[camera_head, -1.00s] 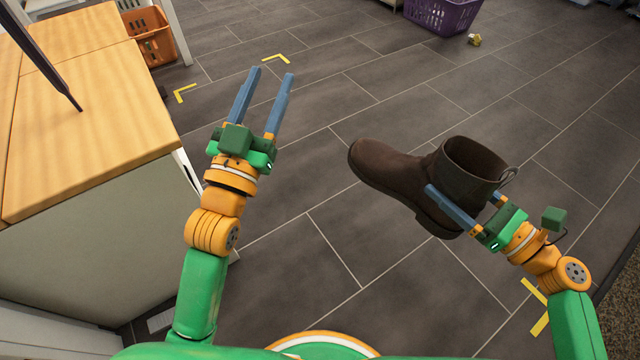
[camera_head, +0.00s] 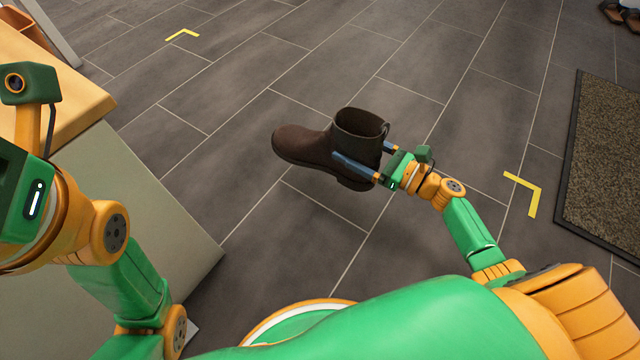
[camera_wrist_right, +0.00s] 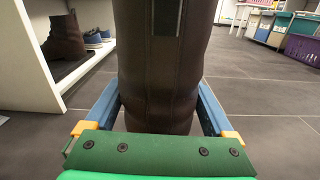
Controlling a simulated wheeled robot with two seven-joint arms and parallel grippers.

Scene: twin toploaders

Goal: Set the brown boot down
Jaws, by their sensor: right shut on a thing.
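The brown boot (camera_head: 300,145) is upright in the middle of the head view, its toe pointing left. My right gripper (camera_head: 362,153) is shut on it, with one blue finger on each side of its heel end. In the right wrist view the boot's dark back (camera_wrist_right: 158,70) stands between the two fingers (camera_wrist_right: 158,108). Its sole is hidden there, and I cannot tell whether it touches the floor. My left gripper's body (camera_head: 22,195) is at the left edge of the head view; its fingers are out of frame.
Dark tiled floor (camera_head: 330,60) around the boot is clear. Yellow corner marks lie at the right (camera_head: 530,192) and upper left (camera_head: 183,34). A brown mat (camera_head: 610,160) is at the right, a wood-topped cabinet (camera_head: 75,95) at the left. The wrist view shows shelved shoes (camera_wrist_right: 94,40).

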